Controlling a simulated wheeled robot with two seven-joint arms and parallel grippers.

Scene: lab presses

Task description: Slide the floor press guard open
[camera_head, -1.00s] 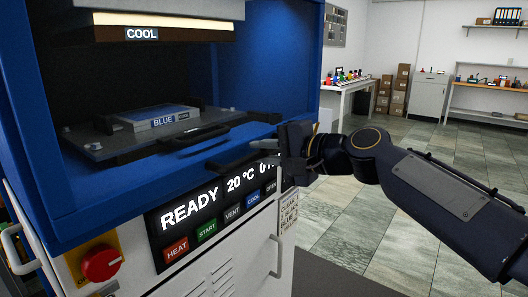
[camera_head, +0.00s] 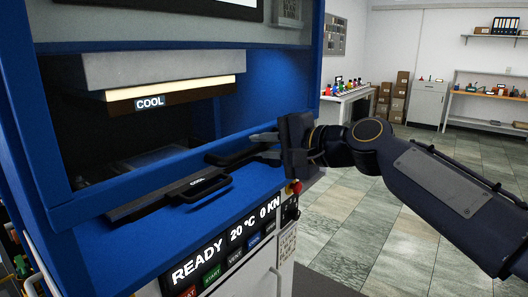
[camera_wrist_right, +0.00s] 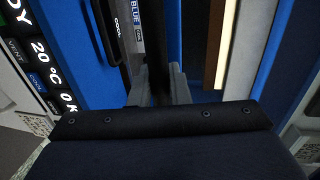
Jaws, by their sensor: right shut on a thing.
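The floor press (camera_head: 70,215) is a blue and white machine with a deep, dark opening in the head view. A black bar handle (camera_head: 235,157) stands in front of the opening's right part, and I take it as the guard's. My right gripper (camera_head: 268,146) comes from the right and is shut on it. In the right wrist view the dark bar (camera_wrist_right: 160,75) runs between the two grey fingers (camera_wrist_right: 160,92). The guard's panel cannot be made out clearly. My left gripper is out of view.
A COOL-labelled platen (camera_head: 150,102) hangs inside the opening. Below is a dark plate with its own handle (camera_head: 198,187). The display (camera_head: 225,250) reads READY, 20 °C. Open floor (camera_head: 390,210) lies to the right; a bench (camera_head: 345,105) stands farther back.

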